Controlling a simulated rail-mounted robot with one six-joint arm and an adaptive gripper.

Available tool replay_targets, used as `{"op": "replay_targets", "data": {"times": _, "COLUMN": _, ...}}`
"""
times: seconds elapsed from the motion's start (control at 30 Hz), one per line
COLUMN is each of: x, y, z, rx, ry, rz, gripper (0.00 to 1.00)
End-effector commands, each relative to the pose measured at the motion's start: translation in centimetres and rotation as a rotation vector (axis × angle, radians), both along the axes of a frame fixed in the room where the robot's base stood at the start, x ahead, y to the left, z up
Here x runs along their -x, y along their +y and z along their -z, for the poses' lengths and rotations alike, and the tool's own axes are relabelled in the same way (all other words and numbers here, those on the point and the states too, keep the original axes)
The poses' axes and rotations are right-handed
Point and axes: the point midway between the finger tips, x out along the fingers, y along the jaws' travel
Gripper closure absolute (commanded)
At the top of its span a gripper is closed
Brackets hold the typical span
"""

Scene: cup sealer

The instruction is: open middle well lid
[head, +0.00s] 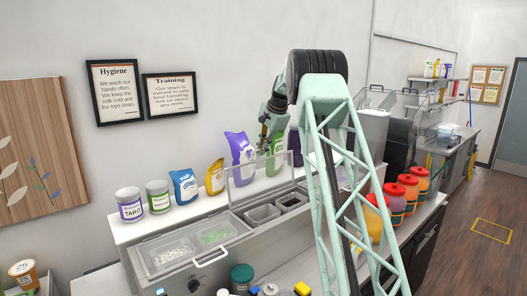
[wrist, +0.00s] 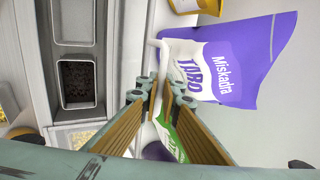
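The middle well lid (head: 243,190) is a clear panel with a pale frame. In the head view it stands raised, nearly upright, behind the uncovered middle wells (head: 263,215). My gripper (head: 268,138) is above the raised lid, near its upper edge. In the wrist view my gripper (wrist: 157,92) shows two ribbed tan fingers with a narrow gap between their tips. An uncovered well with dark contents (wrist: 80,82) lies to the left.
The left well lid (head: 205,232) is down, with a white handle. Bags, including a purple taro bag (head: 238,150), and jars (head: 130,204) line the shelf behind. The purple bag (wrist: 235,60) is close to my fingers in the wrist view. Red-lidded containers (head: 395,193) stand right.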

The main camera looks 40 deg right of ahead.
Motion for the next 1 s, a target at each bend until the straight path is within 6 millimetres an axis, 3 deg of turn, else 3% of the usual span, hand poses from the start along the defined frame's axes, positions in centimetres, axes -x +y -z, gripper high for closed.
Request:
{"op": "replay_targets", "data": {"times": 0.2, "x": 0.0, "y": 0.1, "z": -0.1, "rx": -0.001, "ry": -0.001, "rz": 0.0, "gripper": 1.0}}
{"op": "replay_targets", "data": {"times": 0.23, "x": 0.0, "y": 0.1, "z": -0.1, "rx": -0.001, "ry": -0.001, "rz": 0.0, "gripper": 0.92}}
{"op": "replay_targets", "data": {"times": 0.37, "x": 0.0, "y": 0.1, "z": -0.1, "rx": 0.0, "ry": -0.001, "rz": 0.0, "gripper": 0.82}}
{"op": "replay_targets", "data": {"times": 0.77, "x": 0.1, "y": 0.0, "z": -0.2, "rx": 0.0, "ry": -0.001, "rz": 0.0, "gripper": 0.82}}
{"op": "replay_targets", "data": {"times": 1.0, "x": 0.7, "y": -0.1, "z": -1.6, "rx": 0.001, "ry": -0.002, "rz": 0.0, "gripper": 0.82}}
